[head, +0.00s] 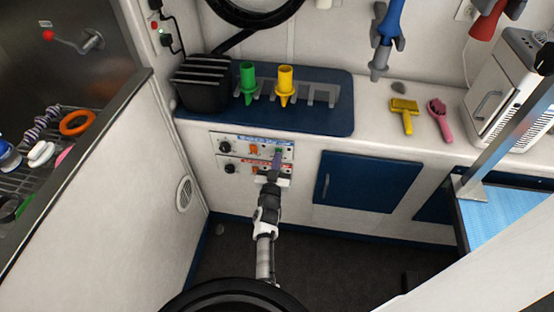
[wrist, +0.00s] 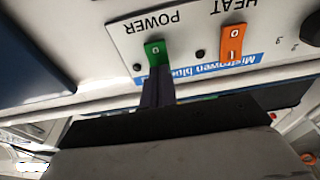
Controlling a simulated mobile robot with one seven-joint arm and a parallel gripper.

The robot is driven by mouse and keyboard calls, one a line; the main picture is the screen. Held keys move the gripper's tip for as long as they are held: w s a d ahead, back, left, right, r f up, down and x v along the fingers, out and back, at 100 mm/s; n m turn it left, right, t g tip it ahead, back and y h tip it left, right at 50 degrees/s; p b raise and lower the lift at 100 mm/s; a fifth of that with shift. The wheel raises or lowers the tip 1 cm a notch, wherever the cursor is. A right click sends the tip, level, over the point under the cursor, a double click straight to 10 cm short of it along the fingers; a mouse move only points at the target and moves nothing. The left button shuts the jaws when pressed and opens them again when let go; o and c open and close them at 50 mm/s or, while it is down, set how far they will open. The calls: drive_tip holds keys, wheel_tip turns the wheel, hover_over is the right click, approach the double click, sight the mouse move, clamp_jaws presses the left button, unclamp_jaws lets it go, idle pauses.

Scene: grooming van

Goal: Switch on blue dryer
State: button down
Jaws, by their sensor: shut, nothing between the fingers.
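The control panel with the blue strip (head: 228,140) is on the white cabinet front, and its label reads as a blue dryer's in the wrist view (wrist: 190,20). Its green POWER rocker (wrist: 156,48) shows a 0 mark; its other end is hidden behind my fingers. My gripper (head: 277,158) is shut and empty, with its fingertips (wrist: 157,75) at the green rocker, seemingly touching it. Whether the rocker is pressed in cannot be told. The blue dryer (head: 388,25) hangs on the back wall.
An orange HEAT rocker (wrist: 233,42) sits beside the green one. A second panel with a red strip (head: 229,168) lies just below. A blue cabinet door (head: 368,182) is to the right. The counter above holds a blue mat (head: 335,92) with green and yellow nozzles.

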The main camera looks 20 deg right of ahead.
idle(0.3)
drive_tip(key=shift+w+d+r, duration=0.25)
drive_tip(key=shift+w+r, duration=0.05)
drive_tip(key=shift+r, duration=0.2)
drive_tip(key=shift+s, duration=0.1)
